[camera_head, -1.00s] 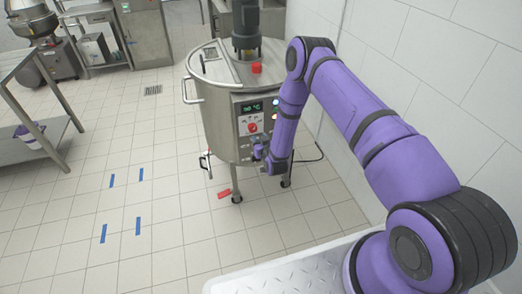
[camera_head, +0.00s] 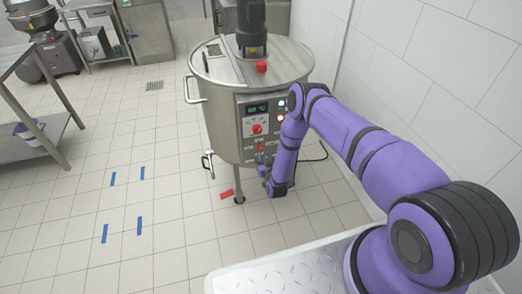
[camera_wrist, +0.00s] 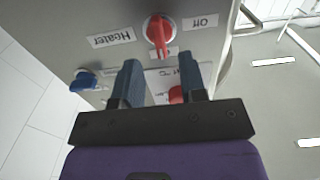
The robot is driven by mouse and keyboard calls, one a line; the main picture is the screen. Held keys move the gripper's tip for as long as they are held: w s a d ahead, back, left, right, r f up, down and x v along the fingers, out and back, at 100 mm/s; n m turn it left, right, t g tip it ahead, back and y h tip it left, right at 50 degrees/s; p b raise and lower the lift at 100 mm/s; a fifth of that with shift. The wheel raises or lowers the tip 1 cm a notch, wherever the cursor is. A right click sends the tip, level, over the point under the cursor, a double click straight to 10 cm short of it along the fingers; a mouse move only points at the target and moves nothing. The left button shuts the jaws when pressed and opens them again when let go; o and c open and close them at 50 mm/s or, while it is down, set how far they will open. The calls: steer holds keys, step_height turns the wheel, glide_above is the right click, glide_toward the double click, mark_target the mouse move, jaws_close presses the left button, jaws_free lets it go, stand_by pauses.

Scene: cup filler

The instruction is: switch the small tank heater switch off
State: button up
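The steel tank (camera_head: 222,118) stands ahead, with a control panel on its front. A red rotary switch (camera_wrist: 160,33) is in the upper middle of the wrist view, between the labels "Heater" (camera_wrist: 111,39) and "Off" (camera_wrist: 197,22). In the head view the small switches (camera_head: 260,147) sit low on the panel, too small to read. My gripper (camera_wrist: 163,75) is open, its two fingers apart with nothing held between them. In the head view my gripper (camera_head: 264,171) is below and in front of the panel.
A blue knob (camera_wrist: 83,82) sits left of the fingers. A larger red knob (camera_head: 256,129) is under the green display (camera_head: 258,108). A red emergency button (camera_head: 261,67) is on the lid. A white wall is close on the right; open tiled floor lies left.

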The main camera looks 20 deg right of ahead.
mark_target(261, 149)
steer(key=shift+w, duration=2.45)
jaws_close()
